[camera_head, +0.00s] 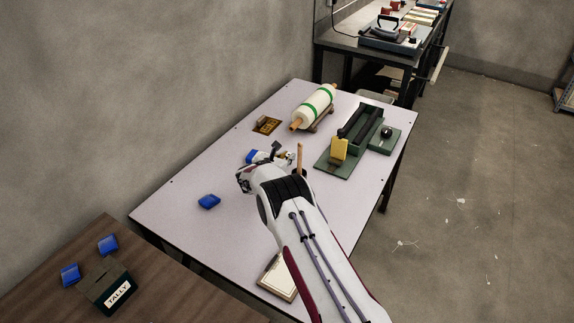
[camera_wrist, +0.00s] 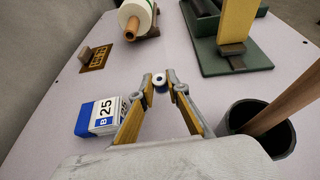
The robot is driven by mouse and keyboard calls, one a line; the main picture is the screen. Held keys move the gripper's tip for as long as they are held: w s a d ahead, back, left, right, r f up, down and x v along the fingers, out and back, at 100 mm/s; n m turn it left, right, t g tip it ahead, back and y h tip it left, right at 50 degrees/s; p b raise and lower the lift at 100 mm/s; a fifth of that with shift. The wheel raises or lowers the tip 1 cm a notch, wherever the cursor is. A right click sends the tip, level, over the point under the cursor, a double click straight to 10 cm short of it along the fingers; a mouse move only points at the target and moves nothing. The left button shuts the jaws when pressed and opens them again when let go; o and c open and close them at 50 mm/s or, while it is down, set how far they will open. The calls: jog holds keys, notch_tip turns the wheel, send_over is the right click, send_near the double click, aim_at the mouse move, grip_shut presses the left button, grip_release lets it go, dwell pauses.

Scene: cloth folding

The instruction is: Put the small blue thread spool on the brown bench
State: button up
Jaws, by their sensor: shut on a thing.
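The small blue thread spool (camera_wrist: 160,83), with a white rim and dark centre, sits between the fingertips of my gripper (camera_wrist: 161,88) in the wrist view. My gripper is shut on it, above or at the pale table; I cannot tell whether the spool touches the table. In the head view my gripper (camera_head: 284,156) is over the table's middle, and I cannot make out the spool there. The brown bench (camera_head: 165,290) is at the lower left, apart from my gripper.
A blue-and-white box marked 25 (camera_wrist: 100,116) lies left of my gripper; a dark cup with a stick (camera_wrist: 262,128) stands right.

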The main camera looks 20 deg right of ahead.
dwell(0.3)
jog(key=shift+f, duration=1.85)
jog(key=shift+f, duration=0.15)
jog(key=o, duration=0.7)
jog(key=shift+s+r, duration=0.1)
jog(key=shift+r, duration=0.15)
jog(key=shift+v, duration=5.9)
jog(key=shift+f, duration=0.1)
